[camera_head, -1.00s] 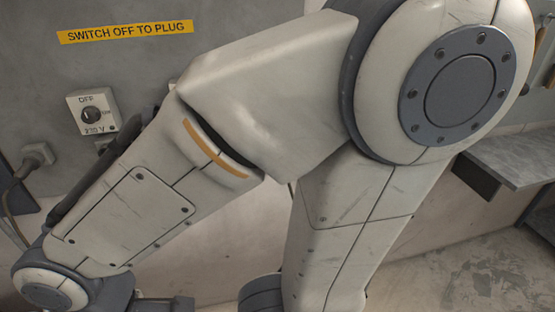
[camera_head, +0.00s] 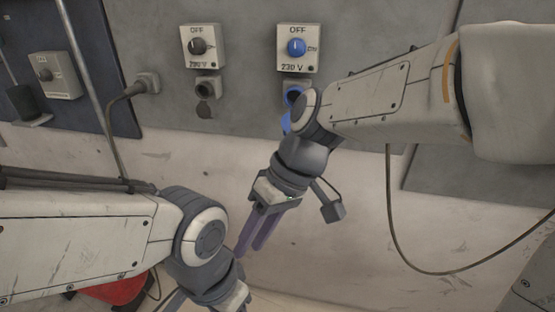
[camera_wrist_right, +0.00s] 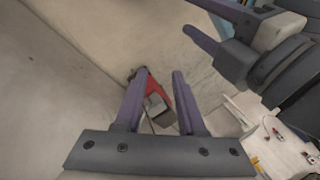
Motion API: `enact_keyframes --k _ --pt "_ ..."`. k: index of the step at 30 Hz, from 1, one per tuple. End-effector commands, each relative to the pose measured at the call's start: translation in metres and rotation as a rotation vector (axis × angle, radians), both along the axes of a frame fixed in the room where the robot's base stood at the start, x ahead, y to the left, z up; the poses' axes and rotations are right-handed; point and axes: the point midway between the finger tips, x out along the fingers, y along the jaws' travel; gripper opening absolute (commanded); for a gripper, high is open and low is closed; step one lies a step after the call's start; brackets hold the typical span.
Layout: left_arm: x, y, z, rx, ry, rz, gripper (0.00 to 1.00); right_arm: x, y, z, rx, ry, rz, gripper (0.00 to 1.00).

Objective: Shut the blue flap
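The blue flap (camera_head: 287,122) hangs down below the blue-ringed socket (camera_head: 293,96) on the wall, partly hidden behind my right arm's wrist. The socket's opening looks dark and uncovered. My right gripper (camera_head: 257,234) points down and left, below the flap and apart from it. Its two purple fingers are spread with nothing between them, as the right wrist view (camera_wrist_right: 160,92) also shows. My left gripper is mostly cut off at the bottom of the head view. In the right wrist view its purple fingers (camera_wrist_right: 200,22) at the top right are apart and look empty.
A blue-knobbed switch box (camera_head: 297,48) sits above the socket. To its left are a grey-knobbed switch box (camera_head: 203,46) and a grey socket (camera_head: 207,88) with a hanging flap. A plugged cable (camera_head: 147,84) is further left. A red object (camera_head: 117,290) lies low at left.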

Motion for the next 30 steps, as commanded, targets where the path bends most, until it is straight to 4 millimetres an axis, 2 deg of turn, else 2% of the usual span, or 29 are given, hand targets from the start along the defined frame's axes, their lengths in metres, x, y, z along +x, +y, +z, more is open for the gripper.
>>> enact_keyframes --k 1,6,11,14,15,19,21,23,24,27,30 --pt "0.0 0.0 -0.041 0.0 0.0 0.0 0.5 0.021 0.002 -0.029 0.063 -0.01 -0.005 0.39" --pt "0.0 0.0 -0.106 -0.001 -0.001 0.0 0.5 0.088 0.003 -0.046 0.301 -0.112 0.029 0.39" --pt "0.0 0.0 -0.165 -0.001 -0.001 0.0 0.5 0.151 -0.017 -0.054 0.512 -0.295 0.067 0.39" --pt "0.0 0.0 -0.195 0.0 0.0 0.0 0.5 0.187 -0.04 -0.051 0.625 -0.449 0.093 0.39" --pt "0.0 0.0 -0.205 -0.001 -0.001 0.0 0.5 0.207 -0.058 -0.039 0.686 -0.558 0.113 0.39" --pt "0.0 0.0 -0.23 -0.001 -0.001 0.0 0.5 0.243 -0.11 -0.01 0.806 -0.873 0.184 0.39" --pt "0.0 0.0 -0.239 -0.001 -0.001 0.0 0.5 0.252 -0.134 0.002 0.834 -1.011 0.215 0.39" --pt "0.0 0.0 -0.243 -0.001 -0.001 0.0 0.5 0.255 -0.149 0.011 0.848 -1.098 0.235 0.39" --pt "0.0 0.0 -0.239 0.0 0.0 0.0 0.5 0.256 -0.155 0.022 0.854 -1.142 0.25 0.39" --pt "0.0 0.0 -0.237 -0.001 -0.001 0.0 0.5 0.257 -0.157 0.033 0.866 -1.201 0.275 0.39" --pt "0.0 0.0 -0.239 -0.001 -0.001 0.0 0.5 0.26 -0.148 0.034 0.868 -1.21 0.281 0.39"
